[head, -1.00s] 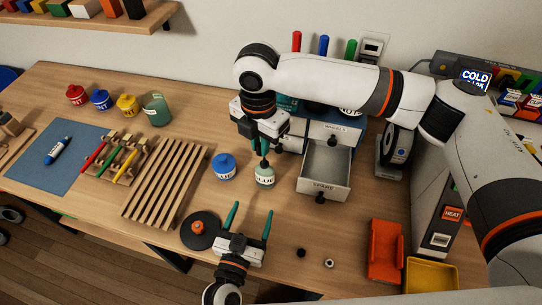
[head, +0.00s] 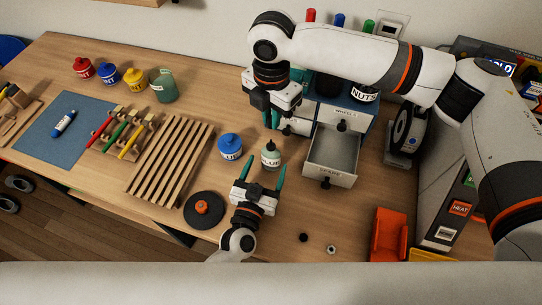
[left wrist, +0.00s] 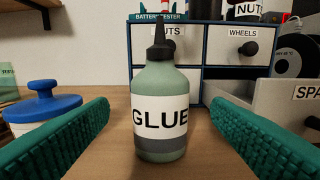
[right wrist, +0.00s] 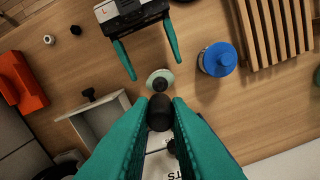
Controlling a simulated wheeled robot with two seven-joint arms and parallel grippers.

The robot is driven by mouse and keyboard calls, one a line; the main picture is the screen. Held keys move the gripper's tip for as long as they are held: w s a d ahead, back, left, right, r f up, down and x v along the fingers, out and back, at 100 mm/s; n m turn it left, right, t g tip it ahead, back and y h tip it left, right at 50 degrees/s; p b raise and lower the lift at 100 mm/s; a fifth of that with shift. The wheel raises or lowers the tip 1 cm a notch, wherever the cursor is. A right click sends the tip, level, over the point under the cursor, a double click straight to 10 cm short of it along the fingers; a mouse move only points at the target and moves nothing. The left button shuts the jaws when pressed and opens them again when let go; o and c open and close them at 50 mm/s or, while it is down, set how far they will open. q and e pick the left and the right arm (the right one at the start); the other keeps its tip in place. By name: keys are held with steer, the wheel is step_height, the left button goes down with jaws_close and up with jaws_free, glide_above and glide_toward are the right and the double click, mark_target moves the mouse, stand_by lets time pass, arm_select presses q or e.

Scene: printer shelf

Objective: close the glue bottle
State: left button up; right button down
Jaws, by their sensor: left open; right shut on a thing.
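The glue bottle (head: 271,155) stands upright on the table, pale green with a "GLUE" label and a black pointed nozzle; it also shows in the left wrist view (left wrist: 160,110). My left gripper (head: 261,168) is open in front of it. In the left wrist view its green fingers are on either side, apart from the bottle. My right gripper (head: 272,118) is shut on a small black cap (right wrist: 160,112), which shows between its fingertips in the right wrist view. It is behind the bottle; in the right wrist view the bottle (right wrist: 160,76) appears just beyond the cap.
A blue-lidded jar (head: 230,146) stands left of the bottle. A slatted wooden rack (head: 170,160) is further left. The open drawer (head: 332,155) of a cabinet is to the right. A black disc (head: 204,211), a small black piece (head: 304,238) and a nut (head: 331,250) lie in front.

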mark_target(273, 150)
arm_select(q)
steer(key=x, duration=0.6)
steer(key=shift+w, duration=0.25)
steer(key=c, duration=1.5)
steer(key=shift+o, duration=0.2)
arm_select(e)
steer(key=shift+n, duration=0.6)
steer(key=shift+f, duration=2.45)
steer(key=shift+f, duration=0.1)
steer(key=shift+f, duration=0.8)
steer(key=shift+f+n, duration=0.3)
steer(key=shift+f, duration=0.35)
